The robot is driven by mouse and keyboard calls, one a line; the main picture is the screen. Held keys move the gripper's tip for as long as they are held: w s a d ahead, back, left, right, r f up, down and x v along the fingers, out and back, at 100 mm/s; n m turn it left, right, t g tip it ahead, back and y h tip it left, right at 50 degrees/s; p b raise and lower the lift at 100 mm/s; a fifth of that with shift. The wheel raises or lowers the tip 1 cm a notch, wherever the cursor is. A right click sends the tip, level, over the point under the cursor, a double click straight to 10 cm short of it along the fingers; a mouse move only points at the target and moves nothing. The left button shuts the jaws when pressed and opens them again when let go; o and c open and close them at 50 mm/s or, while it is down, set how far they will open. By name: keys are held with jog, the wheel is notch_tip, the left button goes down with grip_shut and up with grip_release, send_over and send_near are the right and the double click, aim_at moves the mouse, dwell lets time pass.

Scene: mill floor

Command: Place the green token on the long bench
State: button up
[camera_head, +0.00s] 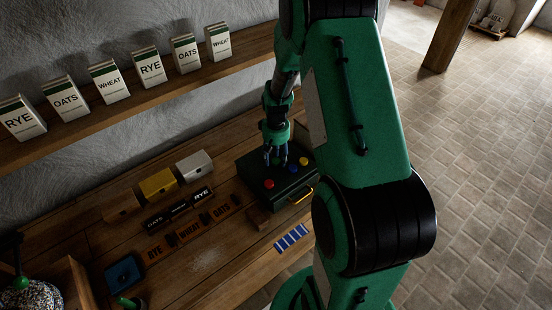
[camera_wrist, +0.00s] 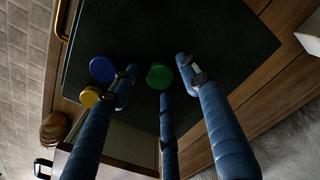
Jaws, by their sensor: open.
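The green token (camera_wrist: 160,76) lies on the flat dark top of a green-black case (camera_wrist: 190,25), between my spread fingertips in the wrist view. In the head view my gripper (camera_head: 275,158) hangs over the case (camera_head: 290,190), and I cannot make out the green token there. My gripper (camera_wrist: 160,80) is open with nothing held; its blue fingers surround the token, and I cannot tell whether they touch it. The case stands on the long wooden bench (camera_head: 180,282), which runs along the wall.
A red token (camera_head: 269,183), blue token (camera_wrist: 102,69) and yellow token (camera_wrist: 90,96) lie nearby on the case. Label plates (camera_head: 190,232), small metal boxes (camera_head: 157,185) and a blue-striped card (camera_head: 292,238) occupy the bench. A shelf of grain cartons (camera_head: 150,67) runs above. Bare wood shows toward the front.

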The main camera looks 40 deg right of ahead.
aim_at(275, 161)
notch_tip(275, 161, up, 12)
jog(key=shift+p, duration=0.3)
dwell(0.3)
jog(key=shift+r, duration=0.1)
dwell(0.4)
jog(key=s+a+r+n+t, duration=0.1)
jog(key=s+a+r, duration=0.2)
jog(key=a+r, duration=0.5)
jog(key=s+a+r+t, duration=0.2)
jog(key=s+a+r, duration=0.2)
jog(key=a+r, duration=0.5)
jog(key=s+a+r+n+t, duration=0.1)
jog(key=s+a+r, duration=0.4)
jog(key=s, duration=0.3)
jog(key=s+a+r+n+t, duration=0.1)
jog(key=s+a+r, duration=0.4)
jog(key=s, duration=0.4)
jog(key=shift+s+t, duration=0.15)
jog(key=shift+t, duration=0.15)
